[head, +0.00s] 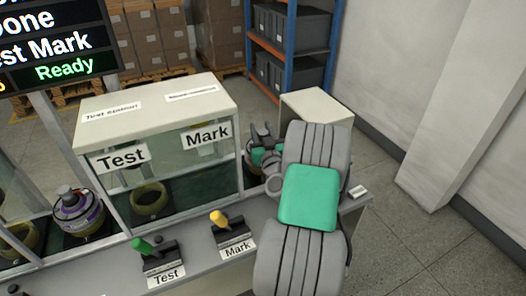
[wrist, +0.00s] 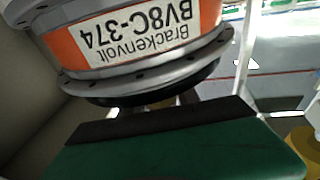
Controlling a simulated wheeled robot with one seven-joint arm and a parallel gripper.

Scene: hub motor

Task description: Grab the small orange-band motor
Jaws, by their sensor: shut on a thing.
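The orange-band motor (wrist: 140,32) fills the top of the wrist view. Its label reads "Brackenvolt BV8C-374" upside down, with a grey flange below the band. My gripper (wrist: 165,118) shows there as a dark-edged green part just under the motor. It is shut on the motor; the exact contact is partly hidden. In the head view my gripper (head: 262,152) is at the right end of the station, beside the glass case, partly behind my arm. The orange band cannot be made out in that view.
The Test/Mark case (head: 160,100) stands left of my arm. A purple-band motor (head: 80,212) sits at the left. A pale box (head: 312,103) is behind my arm. Floor at right is clear.

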